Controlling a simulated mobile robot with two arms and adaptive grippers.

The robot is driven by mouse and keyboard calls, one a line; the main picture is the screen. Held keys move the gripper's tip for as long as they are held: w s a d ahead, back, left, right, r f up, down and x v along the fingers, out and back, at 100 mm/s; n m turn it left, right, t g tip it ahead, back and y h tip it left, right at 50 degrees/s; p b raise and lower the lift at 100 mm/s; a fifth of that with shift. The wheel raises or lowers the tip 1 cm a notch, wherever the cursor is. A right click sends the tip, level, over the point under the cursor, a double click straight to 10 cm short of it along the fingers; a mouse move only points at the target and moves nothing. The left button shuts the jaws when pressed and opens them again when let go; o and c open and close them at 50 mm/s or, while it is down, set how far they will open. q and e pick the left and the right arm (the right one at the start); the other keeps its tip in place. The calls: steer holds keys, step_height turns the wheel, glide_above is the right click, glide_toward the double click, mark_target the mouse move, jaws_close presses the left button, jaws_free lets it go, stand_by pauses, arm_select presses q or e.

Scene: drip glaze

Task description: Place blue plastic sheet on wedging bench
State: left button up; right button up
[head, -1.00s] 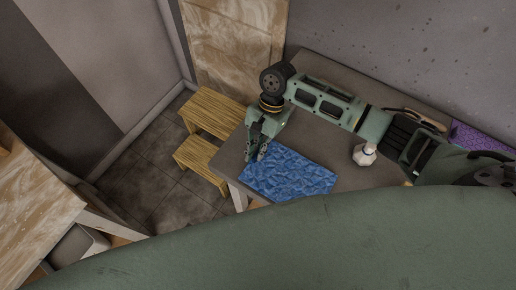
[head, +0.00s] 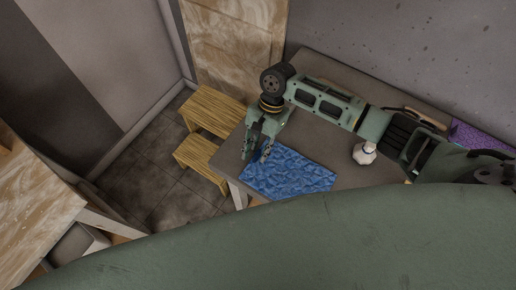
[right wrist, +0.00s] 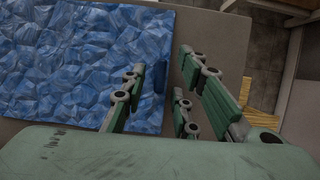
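The blue plastic sheet (head: 297,175), with a crumpled-looking surface, lies flat on the front left part of the grey table (head: 335,142). It also fills the left of the right wrist view (right wrist: 60,60). My right gripper (head: 257,155) is open at the sheet's left edge in the head view. In the right wrist view, one side of my gripper (right wrist: 165,68) overlaps the sheet's edge and the other is beyond it. I cannot tell whether the fingers touch the sheet. My left gripper is not in view. Which surface is the wedging bench is not clear.
A small white pot (head: 364,154) and a purple mat (head: 470,134) are on the grey table to the right. Two wooden stools (head: 215,110) stand left of it. A wooden-topped table (head: 35,205) is at far left, with tiled floor (head: 150,180) between.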

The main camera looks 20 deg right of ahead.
steer(key=b+v, duration=0.2)
steer(key=v, duration=1)
steer(key=shift+a, duration=0.1)
